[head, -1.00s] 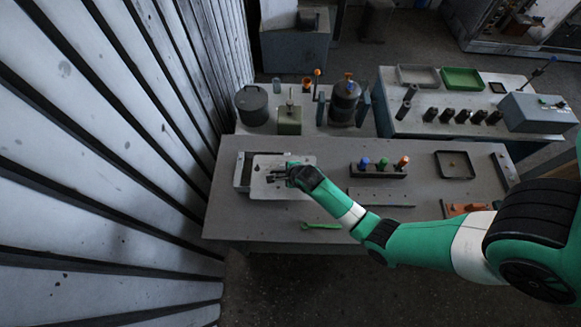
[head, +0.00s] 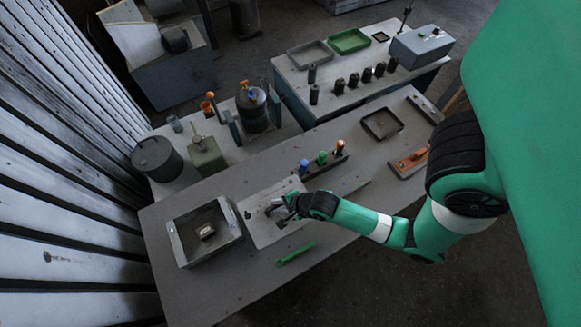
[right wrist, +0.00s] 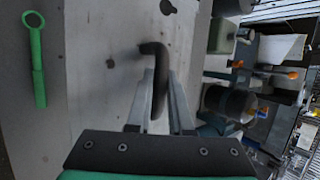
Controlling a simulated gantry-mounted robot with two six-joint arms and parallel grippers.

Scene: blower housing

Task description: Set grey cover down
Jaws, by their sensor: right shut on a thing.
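The grey cover (head: 258,228) is a flat light plate with round holes and a dark bent handle (right wrist: 155,55). It lies flat over the table, just right of the open blower housing (head: 180,242), a grey box with a small pale block (head: 207,231) inside. My right gripper (head: 283,211) is shut on the cover's handle. In the right wrist view the fingers (right wrist: 160,88) straddle the handle, with the plate (right wrist: 105,100) beneath. I cannot tell whether the plate touches the table. My left gripper is not in view.
A green wrench (head: 295,254) lies near the front edge, close to the cover. A rack with coloured-topped tools (head: 325,165) stands behind it. A dark tray (head: 382,124) and an orange-handled tool (head: 408,163) are farther right. Bare table (head: 225,285) shows in front of the housing.

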